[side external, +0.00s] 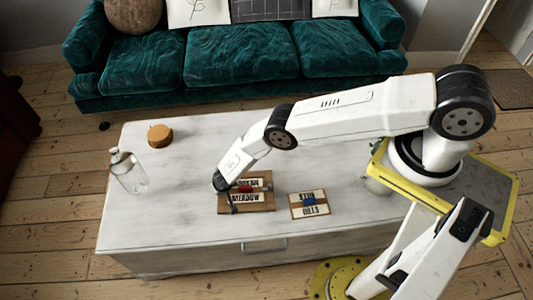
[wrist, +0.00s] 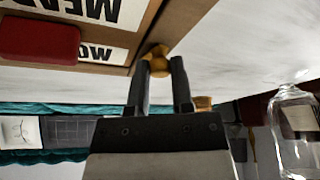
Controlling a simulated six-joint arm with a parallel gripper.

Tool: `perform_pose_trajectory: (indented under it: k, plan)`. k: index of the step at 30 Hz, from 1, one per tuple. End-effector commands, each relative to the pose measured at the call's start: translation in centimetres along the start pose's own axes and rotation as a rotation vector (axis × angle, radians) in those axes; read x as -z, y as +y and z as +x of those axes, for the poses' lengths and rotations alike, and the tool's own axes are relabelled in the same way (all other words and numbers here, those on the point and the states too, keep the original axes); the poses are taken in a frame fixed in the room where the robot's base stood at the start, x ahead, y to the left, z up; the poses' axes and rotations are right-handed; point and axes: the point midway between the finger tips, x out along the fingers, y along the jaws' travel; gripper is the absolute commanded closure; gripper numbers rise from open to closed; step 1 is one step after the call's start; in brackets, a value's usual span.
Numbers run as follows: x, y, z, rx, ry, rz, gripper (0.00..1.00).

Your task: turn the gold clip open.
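The gold clip (wrist: 157,60) sits at the edge of a brown wooden board (wrist: 146,41) in the wrist view. My gripper (wrist: 161,68) reaches it with two dark fingers apart, one on each side of the clip's near end. I cannot tell whether the fingers press on it. In the side view my gripper (side external: 219,184) is low at the left edge of the board (side external: 264,207), and the clip is not clearly visible there. The board carries white printed labels and a red block (wrist: 38,40), which also shows in the side view (side external: 246,188).
A second, smaller board (side external: 310,213) with a blue block (side external: 308,202) lies to the right on the white table (side external: 170,215). A clear bottle (side external: 129,172) stands at the left, and a round orange-brown thing (side external: 160,135) at the back left. A green sofa (side external: 240,67) is behind.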

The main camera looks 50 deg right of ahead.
Motion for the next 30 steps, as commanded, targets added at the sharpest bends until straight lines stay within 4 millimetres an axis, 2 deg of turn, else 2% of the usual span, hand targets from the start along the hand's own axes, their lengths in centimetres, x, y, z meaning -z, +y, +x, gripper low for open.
perform_pose_trajectory:
  k: [8, 19, 28, 29, 30]
  plan:
    - [0.01, 0.01, 0.01, 0.016, 0.000, -0.036, 1.00]
    - [0.15, 0.09, 0.01, 0.098, 0.002, -0.235, 1.00]
    - [0.14, 0.06, 0.00, 0.103, 0.003, -0.247, 1.00]
    - [0.14, 0.05, 0.00, 0.103, 0.003, -0.247, 0.69]
    - [0.14, 0.05, 0.00, 0.103, 0.003, -0.247, 0.56]
